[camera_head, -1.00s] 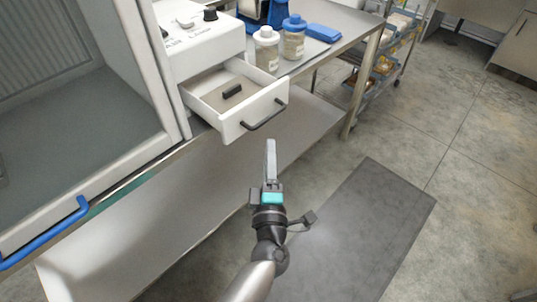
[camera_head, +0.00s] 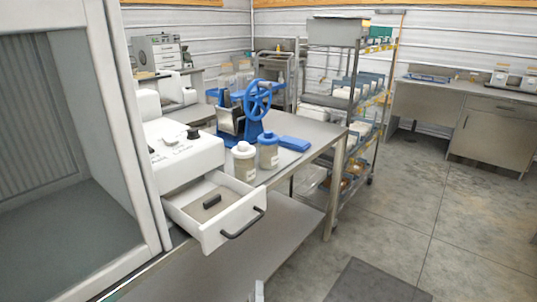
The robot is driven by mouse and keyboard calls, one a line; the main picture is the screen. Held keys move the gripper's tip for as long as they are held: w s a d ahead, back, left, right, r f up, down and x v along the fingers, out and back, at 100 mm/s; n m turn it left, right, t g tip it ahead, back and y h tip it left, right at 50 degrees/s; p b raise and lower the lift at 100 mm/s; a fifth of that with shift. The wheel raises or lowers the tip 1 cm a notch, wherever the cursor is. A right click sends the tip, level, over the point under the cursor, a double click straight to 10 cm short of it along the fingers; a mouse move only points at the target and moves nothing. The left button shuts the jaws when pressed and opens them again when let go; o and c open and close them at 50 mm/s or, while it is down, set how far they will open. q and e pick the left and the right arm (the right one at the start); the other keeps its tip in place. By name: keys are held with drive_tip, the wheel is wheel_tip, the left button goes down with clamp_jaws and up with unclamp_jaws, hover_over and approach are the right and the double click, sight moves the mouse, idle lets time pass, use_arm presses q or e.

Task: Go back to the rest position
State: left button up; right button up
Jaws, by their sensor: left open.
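Only the tip of my left gripper (camera_head: 257,291) shows, at the bottom edge of the head view. It is open and I see nothing held in it. It is in front of and below the open white drawer (camera_head: 236,213), apart from it in the picture. The rest of my left arm is out of frame. My right gripper is not in view.
The drawer stands out from a white device (camera_head: 185,150) and holds a small dark block (camera_head: 211,201). Two bottles, a blue hand-wheel machine (camera_head: 256,104) and a blue box (camera_head: 294,144) stand on the steel table (camera_head: 318,133). A glass-fronted cabinet is at left; open floor is at right.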

use_arm(q)
drive_tip(key=s+a+f+m+g+h, duration=0.2)
drive_tip(key=s+f+m+g, duration=0.5)
drive_tip(key=f, duration=0.7)
drive_tip(key=s+a+f+m+g+h, duration=0.1)
drive_tip(key=s+a+f+m+g, duration=0.3)
drive_tip(key=s+f, duration=0.7)
drive_tip(key=s+a+f+m+g+y, duration=0.1)
drive_tip(key=s+a+f+m+g, duration=0.2)
drive_tip(key=s+f, duration=0.3)
drive_tip(key=s+a+f+m+g+y, duration=0.1)
drive_tip(key=s+a+f+m+g, duration=0.2)
drive_tip(key=s, duration=1.2)
drive_tip(key=a+f, duration=0.3)
drive_tip(key=f, duration=0.1)
drive_tip(key=shift+s+a+g+y, duration=0.3)
drive_tip(key=shift+s, duration=0.05)
